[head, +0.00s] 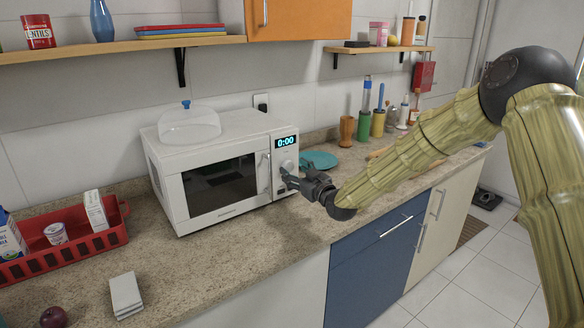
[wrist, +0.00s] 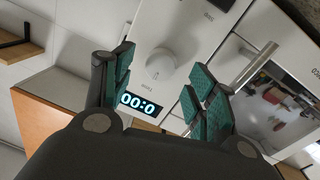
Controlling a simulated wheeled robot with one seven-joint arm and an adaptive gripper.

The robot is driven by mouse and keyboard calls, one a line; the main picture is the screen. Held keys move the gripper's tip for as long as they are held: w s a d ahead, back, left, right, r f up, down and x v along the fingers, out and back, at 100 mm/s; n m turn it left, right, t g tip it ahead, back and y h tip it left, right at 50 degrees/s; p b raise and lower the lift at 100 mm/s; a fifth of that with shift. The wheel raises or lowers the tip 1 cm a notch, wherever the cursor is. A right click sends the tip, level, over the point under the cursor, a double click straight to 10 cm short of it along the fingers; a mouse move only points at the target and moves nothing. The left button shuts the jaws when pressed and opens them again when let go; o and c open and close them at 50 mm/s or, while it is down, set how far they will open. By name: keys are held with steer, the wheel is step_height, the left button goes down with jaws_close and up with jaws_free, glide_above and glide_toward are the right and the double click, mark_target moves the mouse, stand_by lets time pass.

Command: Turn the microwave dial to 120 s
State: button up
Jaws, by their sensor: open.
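The white microwave (head: 200,150) stands on the stone counter with its door shut. Its display (head: 286,142) reads 0:00, and the same display shows upside down in the wrist view (wrist: 138,103). The round white dial (wrist: 160,65) is below the display on the control panel; in the head view (head: 287,166) it is partly hidden by my gripper. My gripper (head: 287,178) is open in front of the panel. In the wrist view the green-padded fingers (wrist: 160,85) stand on either side of the dial's line, and the dial appears beyond them, apart from the pads.
A clear dome with a blue knob (head: 189,124) sits on the microwave. The vertical door handle (head: 266,172) is just left of the panel. A teal plate (head: 319,160) and several utensil holders (head: 363,126) stand to the right. A red crate (head: 62,258) is at left.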

mark_target(288, 166)
steer(key=shift+w+a+r, duration=0.2)
steer(key=shift+w+a, duration=0.15)
steer(key=shift+a, duration=0.05)
steer(key=shift+w+a+f, duration=0.2)
steer(key=shift+w+a, duration=0.15)
steer(key=shift+w, duration=0.4)
steer(key=shift+r, duration=0.1)
steer(key=c, duration=1)
